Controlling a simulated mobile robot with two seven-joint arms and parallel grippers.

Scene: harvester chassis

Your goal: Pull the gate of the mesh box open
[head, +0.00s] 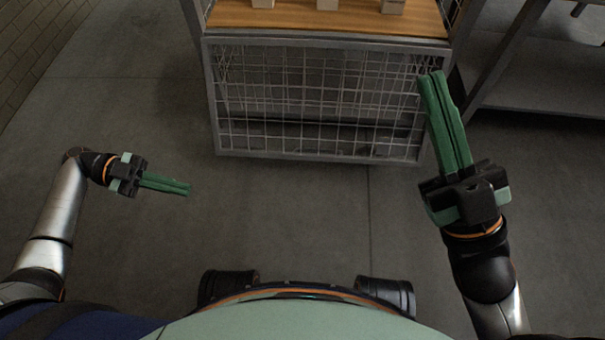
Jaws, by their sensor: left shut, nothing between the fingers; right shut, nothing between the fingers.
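The mesh box (213,115) stands ahead of me, a grey metal frame with wire mesh sides. Its front gate (320,155) is a wire mesh panel in a grey frame and looks closed. My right gripper (432,76) has green fingers, is shut and empty, and is in front of the gate's upper right corner in the picture; I cannot tell whether it touches. My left gripper (188,188) is shut and empty over the floor, to the lower left of the box and apart from it.
A wooden board (300,18) on top of the box carries several small light blocks (327,4). A grey metal shelf rack (540,90) stands at the right. A brick wall (35,35) is at the far left. The floor (290,215) between me and the box is clear.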

